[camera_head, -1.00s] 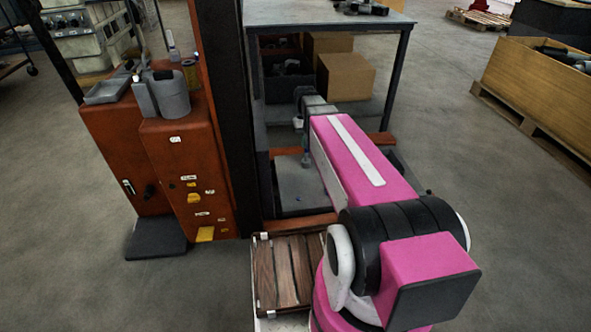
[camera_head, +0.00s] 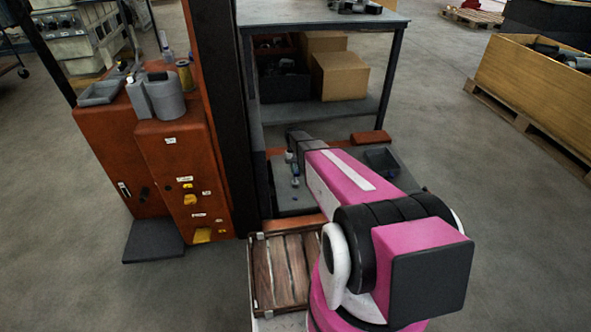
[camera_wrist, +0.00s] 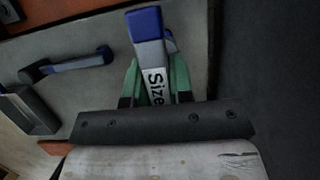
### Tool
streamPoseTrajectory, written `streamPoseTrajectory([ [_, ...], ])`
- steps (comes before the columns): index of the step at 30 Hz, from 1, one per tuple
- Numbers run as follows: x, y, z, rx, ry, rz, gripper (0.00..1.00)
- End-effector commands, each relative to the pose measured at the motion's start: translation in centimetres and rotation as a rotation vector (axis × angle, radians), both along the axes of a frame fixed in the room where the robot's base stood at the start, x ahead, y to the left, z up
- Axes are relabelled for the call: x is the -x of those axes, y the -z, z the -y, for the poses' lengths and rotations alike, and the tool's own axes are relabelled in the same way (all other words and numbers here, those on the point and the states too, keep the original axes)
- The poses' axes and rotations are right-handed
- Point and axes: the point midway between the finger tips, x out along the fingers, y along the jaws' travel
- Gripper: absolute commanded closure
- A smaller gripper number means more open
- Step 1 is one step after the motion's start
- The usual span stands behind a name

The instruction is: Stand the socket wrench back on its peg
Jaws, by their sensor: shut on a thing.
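In the wrist view my gripper (camera_wrist: 155,78), with green fingers, is shut on a grey tool with a blue end and a white "Size" label, which looks like the socket wrench (camera_wrist: 146,28). Its lower part is hidden by the gripper. Another grey tool with blue ends (camera_wrist: 72,64) lies on the grey surface to the left, apart from the gripper. In the head view my arm hides most of the gripper, and small grey and blue parts show by the arm's far end. I cannot make out the peg.
A grey block (camera_wrist: 27,110) is at the left in the wrist view. In the head view a dark tray (camera_head: 382,163) is right of my arm on the low grey surface. An orange cabinet (camera_head: 184,185) and a dark post stand left. A wooden slatted crate (camera_head: 283,270) is near my base.

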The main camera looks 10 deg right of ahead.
Motion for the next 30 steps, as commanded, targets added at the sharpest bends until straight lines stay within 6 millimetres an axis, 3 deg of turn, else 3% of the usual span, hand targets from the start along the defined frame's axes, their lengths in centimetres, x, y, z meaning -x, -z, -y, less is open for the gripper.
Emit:
streamPoseTrajectory([
  [8,0.0,1.8,0.0,0.0,0.0,-0.002,1.0],
  [21,0.0,6.7,0.0,0.0,0.0,-0.001,1.0],
  [30,0.0,7.4,0.0,0.0,0.0,0.0,1.0],
])
